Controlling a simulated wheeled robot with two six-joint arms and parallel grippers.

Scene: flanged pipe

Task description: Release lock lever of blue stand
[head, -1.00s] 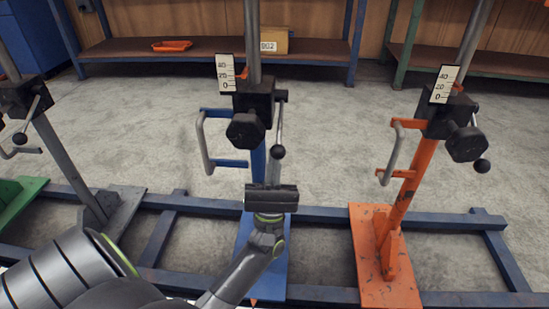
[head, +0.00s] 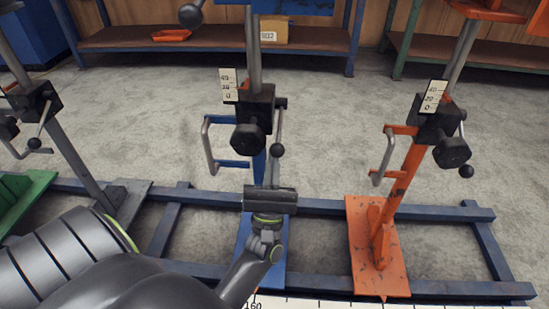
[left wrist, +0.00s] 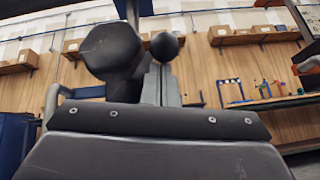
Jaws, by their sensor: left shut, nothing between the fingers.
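The blue stand (head: 259,165) is upright in the middle of the head view, with a black clamp block and a dark hand knob (head: 247,138). Its lock lever (head: 279,128) hangs down at the right of the block and ends in a black ball. The knob (left wrist: 110,50) and lever ball (left wrist: 164,46) also show in the left wrist view. My left gripper (head: 272,173) is below the ball, with its shut, empty fingers (left wrist: 160,85) pointing up towards it. I cannot tell whether they touch the lever. My right gripper is not in view.
A blue handle (head: 209,145) sticks out left of the stand. The orange stand (head: 402,190) is on the right, a grey stand (head: 75,160) on the left. Blue floor rails (head: 330,207) join the bases. A shelf (head: 210,40) with a box stands behind.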

